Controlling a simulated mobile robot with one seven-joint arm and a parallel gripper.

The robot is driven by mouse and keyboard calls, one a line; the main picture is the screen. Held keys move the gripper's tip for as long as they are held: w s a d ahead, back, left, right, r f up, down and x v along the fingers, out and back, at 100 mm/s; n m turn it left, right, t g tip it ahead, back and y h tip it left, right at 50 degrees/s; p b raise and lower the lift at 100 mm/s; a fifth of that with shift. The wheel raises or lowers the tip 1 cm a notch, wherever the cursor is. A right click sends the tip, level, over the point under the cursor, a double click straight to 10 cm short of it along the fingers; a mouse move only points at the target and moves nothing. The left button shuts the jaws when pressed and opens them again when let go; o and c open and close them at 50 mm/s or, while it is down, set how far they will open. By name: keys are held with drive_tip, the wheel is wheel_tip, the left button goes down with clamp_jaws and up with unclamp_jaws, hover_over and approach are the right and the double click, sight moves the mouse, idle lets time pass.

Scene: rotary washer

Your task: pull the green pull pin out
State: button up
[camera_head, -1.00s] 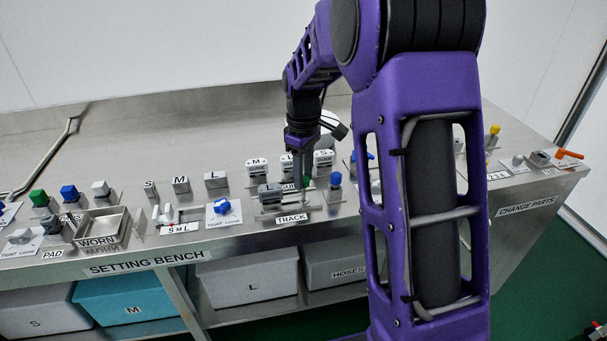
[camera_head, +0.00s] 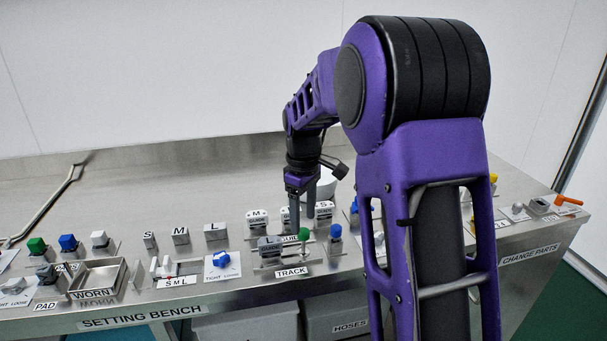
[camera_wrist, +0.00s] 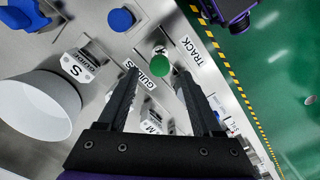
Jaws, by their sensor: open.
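The green pull pin (camera_head: 304,234) stands upright at the TRACK fixture on the bench, right of a grey GUIDE block (camera_head: 270,244). My gripper (camera_head: 303,218) points down behind the pin's head in the head view, its two fingers apart. In the wrist view the green round head (camera_wrist: 160,63) shows in line with the gap between the open fingers (camera_wrist: 159,76), a little beyond the tips. Nothing is held between the fingers. I cannot tell the height gap between tips and pin. The pin's lower part is hidden in the wrist view.
A blue knob (camera_head: 336,231) stands close right of the pin; it also shows in the wrist view (camera_wrist: 121,19). White GUIDE blocks (camera_head: 257,219) stand behind. A pale round container (camera_wrist: 40,120) is near the fingers. The TRACK label (camera_head: 293,271) marks the front edge.

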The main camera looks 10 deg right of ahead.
sight(304, 231)
wheel_tip(304, 231, up, 14)
drive_tip(key=p, duration=0.2)
